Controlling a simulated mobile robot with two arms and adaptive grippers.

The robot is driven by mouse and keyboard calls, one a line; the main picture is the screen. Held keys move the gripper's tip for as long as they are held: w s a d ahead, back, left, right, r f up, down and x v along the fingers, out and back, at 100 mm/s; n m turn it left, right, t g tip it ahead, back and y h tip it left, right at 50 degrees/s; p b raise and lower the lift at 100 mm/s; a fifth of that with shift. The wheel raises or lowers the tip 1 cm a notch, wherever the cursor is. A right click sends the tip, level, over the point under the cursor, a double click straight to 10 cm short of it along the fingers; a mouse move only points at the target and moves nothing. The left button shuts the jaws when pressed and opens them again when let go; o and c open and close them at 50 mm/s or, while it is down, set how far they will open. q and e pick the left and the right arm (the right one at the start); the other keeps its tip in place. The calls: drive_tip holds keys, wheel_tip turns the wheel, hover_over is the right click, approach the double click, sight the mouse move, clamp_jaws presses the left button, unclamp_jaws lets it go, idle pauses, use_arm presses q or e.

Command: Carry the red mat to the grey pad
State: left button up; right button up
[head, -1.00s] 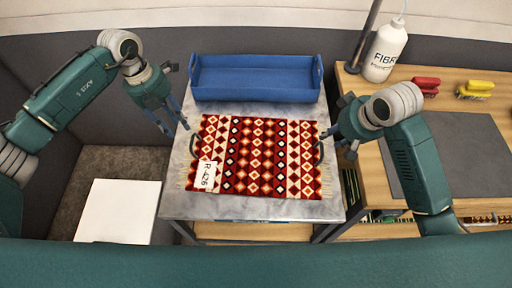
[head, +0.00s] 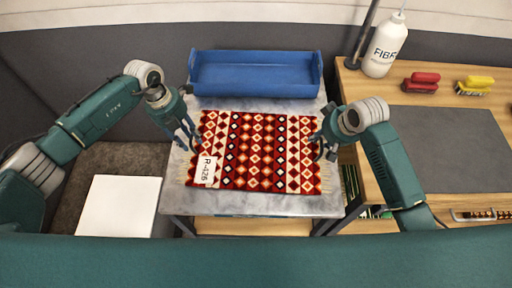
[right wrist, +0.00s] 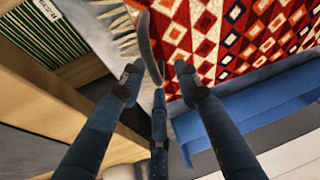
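The red mat (head: 258,150), patterned with diamonds and bearing a white tag "R-426", lies flat on a grey marble-topped table in the head view. The grey pad (head: 455,150) lies bare on the wooden bench to the right. My left gripper (head: 188,138) is at the mat's left edge, fingers apart; its handle there is mostly hidden. My right gripper (head: 326,148) is at the mat's right edge. In the right wrist view its fingers (right wrist: 158,80) are open around the mat's dark curved handle (right wrist: 147,45), with the red mat (right wrist: 225,35) beyond.
A blue tub (head: 255,75) stands behind the mat on the marble table (head: 270,205). A white bottle (head: 385,45), a red brush (head: 421,83) and a yellow brush (head: 474,86) stand on the bench behind the pad. A white square (head: 118,206) lies at lower left.

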use_arm(q)
drive_tip(key=shift+d+f, duration=0.1)
drive_tip(key=shift+f, duration=0.4)
use_arm(e)
drive_tip(key=shift+w+f, duration=0.2)
drive_tip(key=shift+f, duration=0.25)
use_arm(q)
clamp_jaws()
use_arm(e)
clamp_jaws()
use_arm(q)
drive_tip(key=shift+d+r, duration=0.1)
drive_tip(key=shift+r, duration=0.1)
use_arm(e)
drive_tip(key=shift+a+r, duration=0.1)
drive_tip(key=shift+r, duration=0.1)
